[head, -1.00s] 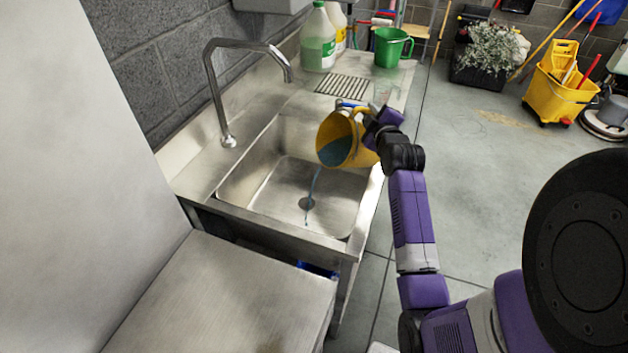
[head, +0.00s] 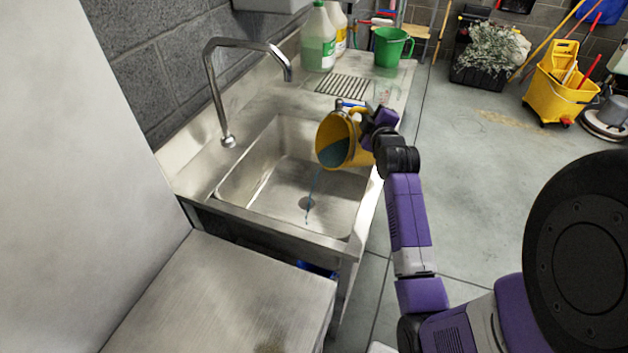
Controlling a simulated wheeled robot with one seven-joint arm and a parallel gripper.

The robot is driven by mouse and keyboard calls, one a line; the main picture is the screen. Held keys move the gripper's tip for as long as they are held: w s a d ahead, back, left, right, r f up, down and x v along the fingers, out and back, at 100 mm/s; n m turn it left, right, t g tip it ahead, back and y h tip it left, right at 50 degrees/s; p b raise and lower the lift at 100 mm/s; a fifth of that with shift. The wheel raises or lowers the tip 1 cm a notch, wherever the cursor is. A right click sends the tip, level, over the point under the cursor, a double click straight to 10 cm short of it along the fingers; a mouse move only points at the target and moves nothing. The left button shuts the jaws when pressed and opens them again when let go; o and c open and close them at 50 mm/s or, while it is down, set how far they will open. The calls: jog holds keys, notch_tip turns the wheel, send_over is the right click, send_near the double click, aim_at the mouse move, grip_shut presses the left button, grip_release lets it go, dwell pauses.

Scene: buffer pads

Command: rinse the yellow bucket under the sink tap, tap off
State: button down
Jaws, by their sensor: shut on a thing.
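The yellow bucket (head: 350,154) is tilted over the right part of the sink basin (head: 262,190), its mouth facing left and toward me. Blue liquid shows inside it, and a thin blue stream falls from its rim toward the drain. My gripper (head: 368,117) is shut on the bucket at its upper right side, by the handle; the fingertips are partly hidden. The chrome tap (head: 240,45) arches over the sink from the left, its spout end left of and above the bucket. No water shows coming from the spout.
A green jug (head: 390,46) and bottles, one with green liquid (head: 318,42), stand on the counter behind the sink, beside a drain grille (head: 343,86). A steel worktop (head: 225,300) is in front. A yellow mop bucket (head: 560,90) stands on the open floor at right.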

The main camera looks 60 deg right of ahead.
jog(key=shift+w+a+r+n+h+b, duration=0.3)
jog(key=shift+w+a+n, duration=0.2)
jog(key=shift+a+n, duration=0.15)
dwell(0.9)
